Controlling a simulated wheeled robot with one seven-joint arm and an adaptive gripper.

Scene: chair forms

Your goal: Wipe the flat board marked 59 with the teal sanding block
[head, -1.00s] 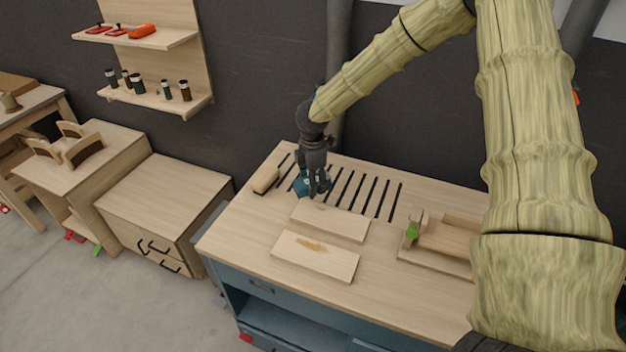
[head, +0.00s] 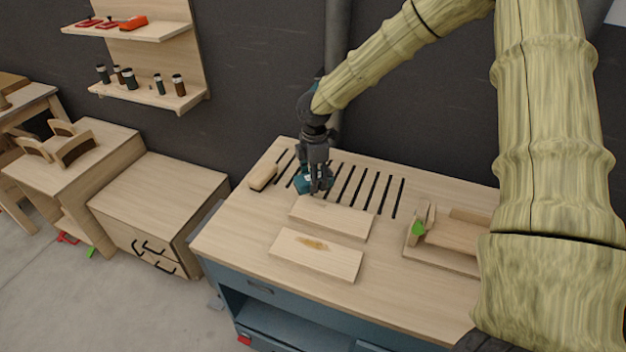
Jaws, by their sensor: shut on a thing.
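The teal sanding block (head: 303,184) is at the back of the workbench, by the dark slots. My gripper (head: 318,190) points down over it and is shut on it, hiding part of it. I cannot tell whether the block touches the bench top. Two flat pale boards lie in front of the gripper. The nearer board (head: 337,262) has a brown stain (head: 313,244) on its top. The farther board (head: 330,217) looks clean and lies just in front of the block. No number can be read on either board.
The workbench (head: 225,235) has slots along its back. A small wooden block (head: 262,176) lies left of the gripper. A wooden fixture with a green part (head: 418,227) stands to the right. My arm covers the right side. A drawer cabinet (head: 160,200) stands to the left.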

